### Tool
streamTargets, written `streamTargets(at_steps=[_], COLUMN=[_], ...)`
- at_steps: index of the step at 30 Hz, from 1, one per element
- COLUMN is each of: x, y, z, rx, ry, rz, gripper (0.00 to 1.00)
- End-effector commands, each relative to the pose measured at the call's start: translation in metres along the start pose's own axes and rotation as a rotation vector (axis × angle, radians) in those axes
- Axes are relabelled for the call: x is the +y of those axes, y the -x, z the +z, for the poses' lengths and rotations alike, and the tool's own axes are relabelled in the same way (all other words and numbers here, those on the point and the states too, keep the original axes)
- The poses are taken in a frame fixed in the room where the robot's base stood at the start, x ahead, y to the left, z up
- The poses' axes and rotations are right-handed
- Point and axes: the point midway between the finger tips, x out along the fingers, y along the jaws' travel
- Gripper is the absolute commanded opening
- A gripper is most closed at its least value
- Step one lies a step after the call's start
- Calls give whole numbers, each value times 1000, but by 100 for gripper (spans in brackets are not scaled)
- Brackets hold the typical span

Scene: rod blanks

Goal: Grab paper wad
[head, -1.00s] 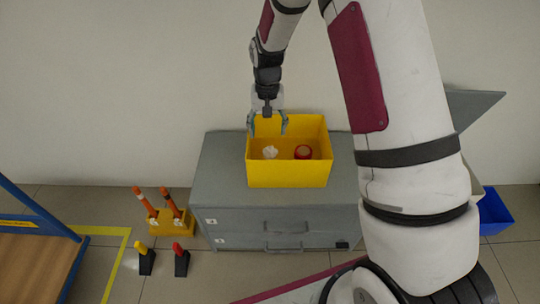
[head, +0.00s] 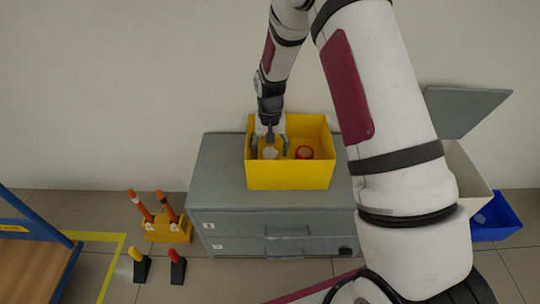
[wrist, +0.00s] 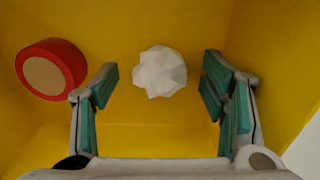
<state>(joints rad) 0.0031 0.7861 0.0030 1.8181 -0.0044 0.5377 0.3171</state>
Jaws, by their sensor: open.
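The white crumpled paper wad (wrist: 159,72) lies on the floor of the yellow bin (head: 290,176). It also shows in the head view (head: 269,153), beside my gripper's fingers. My gripper (head: 269,152) is open and reaches down into the bin from above. In the wrist view its two teal-padded fingers (wrist: 158,88) stand apart, with the wad between and slightly beyond their tips. I see no finger touching the wad.
A red roll with a tan face (wrist: 46,69) lies in the bin, also seen in the head view (head: 304,152). The bin stands on a grey drawer cabinet (head: 222,170). A blue bin (head: 497,220) is on the floor at the right.

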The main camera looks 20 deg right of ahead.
Motion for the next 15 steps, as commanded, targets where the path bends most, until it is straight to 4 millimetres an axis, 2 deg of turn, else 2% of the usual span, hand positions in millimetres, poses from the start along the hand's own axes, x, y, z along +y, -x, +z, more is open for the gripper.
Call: streamTargets(at_steps=[2, 7, 15], x=[0, 0, 0], y=[1, 1, 1], z=[0, 0, 0], rx=[0, 0, 0], ry=[0, 0, 0], rz=[0, 0, 0], gripper=[66, 34, 33])
